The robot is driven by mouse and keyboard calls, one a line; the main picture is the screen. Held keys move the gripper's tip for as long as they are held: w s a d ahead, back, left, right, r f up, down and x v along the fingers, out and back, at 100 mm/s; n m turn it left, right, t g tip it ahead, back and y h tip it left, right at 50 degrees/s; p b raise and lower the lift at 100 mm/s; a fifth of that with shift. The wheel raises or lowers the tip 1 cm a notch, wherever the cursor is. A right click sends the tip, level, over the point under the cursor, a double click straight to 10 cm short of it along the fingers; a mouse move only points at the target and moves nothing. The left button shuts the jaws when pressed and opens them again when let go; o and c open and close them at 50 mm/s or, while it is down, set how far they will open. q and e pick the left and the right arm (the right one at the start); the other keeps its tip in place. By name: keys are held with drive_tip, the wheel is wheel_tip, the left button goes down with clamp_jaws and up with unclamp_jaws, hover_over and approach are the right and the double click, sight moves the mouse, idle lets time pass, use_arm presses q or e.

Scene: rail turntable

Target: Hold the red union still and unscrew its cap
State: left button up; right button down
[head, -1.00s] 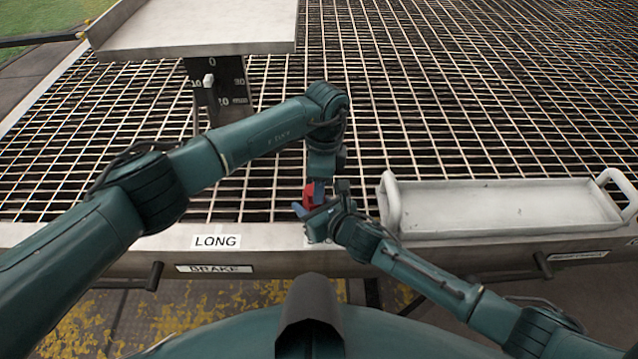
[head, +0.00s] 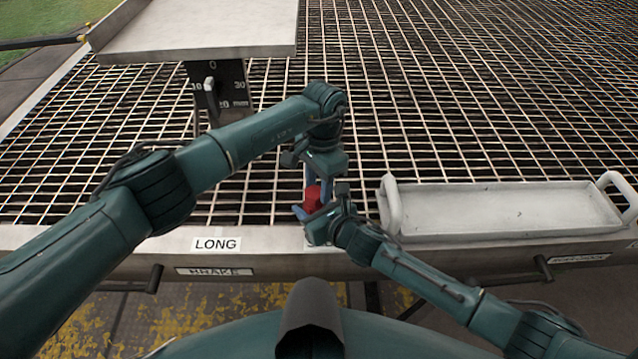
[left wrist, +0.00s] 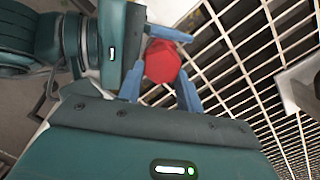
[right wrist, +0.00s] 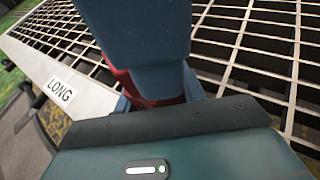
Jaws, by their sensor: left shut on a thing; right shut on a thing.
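The red union (head: 313,200) stands near the table's front edge, mostly hidden by my grippers. My left gripper (head: 318,188) reaches down from above and is shut on its upper part, the cap. In the left wrist view a red faceted top (left wrist: 162,62) lies between the blue fingers. My right gripper (head: 316,206) comes in from the right, lower down, and is shut on the union's body. In the right wrist view a blue finger of my left gripper covers most of the union (right wrist: 122,82). I cannot see the joint between cap and body.
A white tray (head: 510,232) with raised handles stands close on the right. A grey plate (head: 200,30) on a post with a millimetre scale (head: 217,85) is at the back left. The front edge carries LONG and BRAKE labels. The open grid behind my grippers is clear.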

use_arm(q)
drive_tip(key=o, duration=1.1)
drive_tip(key=shift+o, duration=0.4)
drive_tip(key=shift+d, duration=0.1)
drive_tip(key=shift+d+r, duration=0.1)
drive_tip(key=shift+r, duration=1.95)
